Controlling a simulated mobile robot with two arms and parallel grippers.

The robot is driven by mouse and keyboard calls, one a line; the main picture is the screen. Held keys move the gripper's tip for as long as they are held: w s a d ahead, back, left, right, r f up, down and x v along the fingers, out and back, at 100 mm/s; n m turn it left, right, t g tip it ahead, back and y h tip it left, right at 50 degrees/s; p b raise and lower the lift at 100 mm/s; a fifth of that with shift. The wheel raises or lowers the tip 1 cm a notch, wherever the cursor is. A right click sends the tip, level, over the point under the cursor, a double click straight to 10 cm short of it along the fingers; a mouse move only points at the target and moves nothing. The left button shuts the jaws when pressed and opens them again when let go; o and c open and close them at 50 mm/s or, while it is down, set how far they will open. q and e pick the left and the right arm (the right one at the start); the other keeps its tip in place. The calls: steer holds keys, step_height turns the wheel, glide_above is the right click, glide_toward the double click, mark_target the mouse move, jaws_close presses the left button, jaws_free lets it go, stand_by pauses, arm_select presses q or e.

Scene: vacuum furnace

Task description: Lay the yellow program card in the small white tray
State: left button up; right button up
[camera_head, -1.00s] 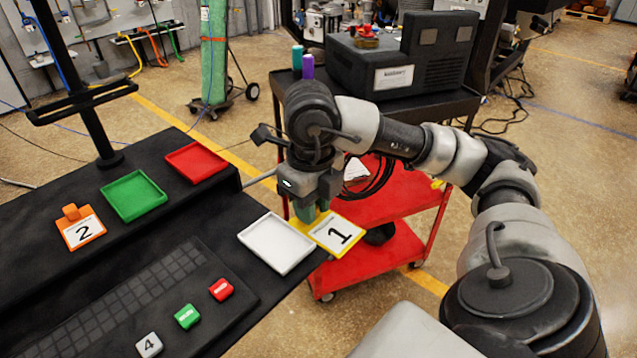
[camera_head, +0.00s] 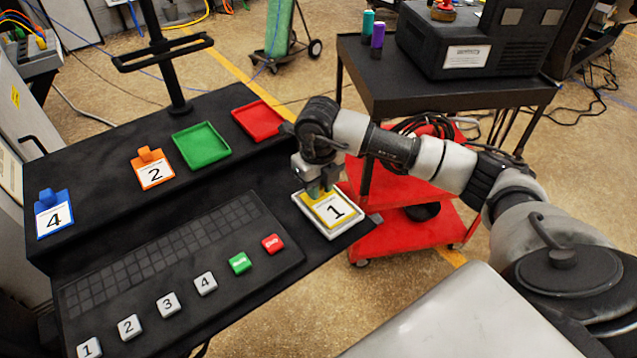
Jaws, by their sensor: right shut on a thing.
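The yellow program card (camera_head: 334,210), with a white label marked 1, shows over the small white tray (camera_head: 357,228). The card lies within the tray's outline; whether it touches the tray floor I cannot tell. My right gripper (camera_head: 318,192) is shut on the card's far-left edge, pointing down. The fingertips partly hide that edge. The white tray is at the right end of the black console. My left gripper is not in view.
A green tray (camera_head: 201,145) and a red tray (camera_head: 258,121) sit on the raised shelf, with an orange card (camera_head: 153,169) and a blue card (camera_head: 53,213). A keypad with buttons (camera_head: 205,282) is in front. A red cart (camera_head: 420,237) stands behind right.

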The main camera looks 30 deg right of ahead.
steer(key=shift+f, duration=0.25)
steer(key=shift+f, duration=0.1)
steer(key=shift+f, duration=0.15)
steer(key=o, duration=0.9)
steer(key=shift+r, duration=0.4)
step_height(320, 180, up, 12)
steer(key=b, duration=0.2)
steer(key=shift+f+b, duration=0.15)
steer(key=shift+b, duration=0.15)
